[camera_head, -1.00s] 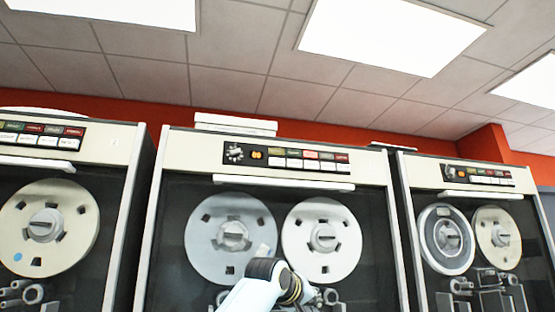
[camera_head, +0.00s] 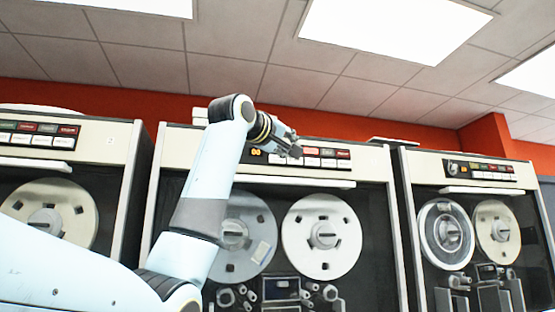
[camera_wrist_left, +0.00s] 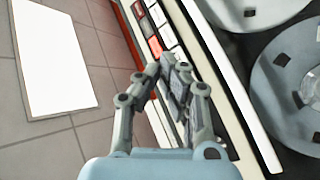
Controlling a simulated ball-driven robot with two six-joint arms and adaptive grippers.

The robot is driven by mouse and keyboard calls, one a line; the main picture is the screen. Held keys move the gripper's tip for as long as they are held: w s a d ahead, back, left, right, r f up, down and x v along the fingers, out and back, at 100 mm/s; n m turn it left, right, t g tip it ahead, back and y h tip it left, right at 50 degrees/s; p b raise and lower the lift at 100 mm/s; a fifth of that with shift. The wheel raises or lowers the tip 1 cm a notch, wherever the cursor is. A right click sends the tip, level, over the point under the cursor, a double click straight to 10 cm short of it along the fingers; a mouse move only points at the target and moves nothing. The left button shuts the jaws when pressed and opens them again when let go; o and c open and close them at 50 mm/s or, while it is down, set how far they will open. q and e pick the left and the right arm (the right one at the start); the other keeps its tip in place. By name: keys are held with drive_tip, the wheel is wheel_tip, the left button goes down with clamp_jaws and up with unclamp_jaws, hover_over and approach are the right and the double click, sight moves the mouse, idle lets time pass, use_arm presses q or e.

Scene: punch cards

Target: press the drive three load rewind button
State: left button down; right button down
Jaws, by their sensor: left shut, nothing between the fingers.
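The middle tape drive (camera_head: 372,170) has a dark control panel with a row of coloured labels (camera_head: 328,153) above a row of white buttons (camera_head: 312,162). No drive number or button lettering is legible, so I cannot tell which is the load rewind button. My left gripper (camera_head: 296,151) is shut and empty in front of this panel, hiding its left-middle part. In the left wrist view, the shut fingertips (camera_wrist_left: 172,62) are over the panel, beside a red label (camera_wrist_left: 155,47) and white buttons (camera_wrist_left: 168,35). Contact with a button cannot be told. My right gripper is not in view.
Similar drives stand at the left (camera_head: 105,140) and right (camera_head: 405,165), with their own button panels. A white handle bar (camera_head: 300,183) and two tape reels (camera_head: 322,236) sit below the middle panel. Open space lies above the drives, before the red wall (camera_head: 360,129).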

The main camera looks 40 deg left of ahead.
sight(277, 160)
use_arm(q)
drive_tip(key=shift+a, duration=0.1)
drive_tip(key=w+a+p, duration=0.2)
drive_tip(key=w+a, duration=0.3)
drive_tip(key=a, duration=0.1)
drive_tip(key=shift+w+a+p, duration=0.3)
drive_tip(key=shift+w, duration=0.1)
idle(0.6)
idle(0.8)
drive_tip(key=shift+w+a, duration=0.15)
drive_tip(key=shift+w+a+p, duration=0.1)
drive_tip(key=shift+a+p, duration=0.05)
drive_tip(key=shift+p, duration=0.15)
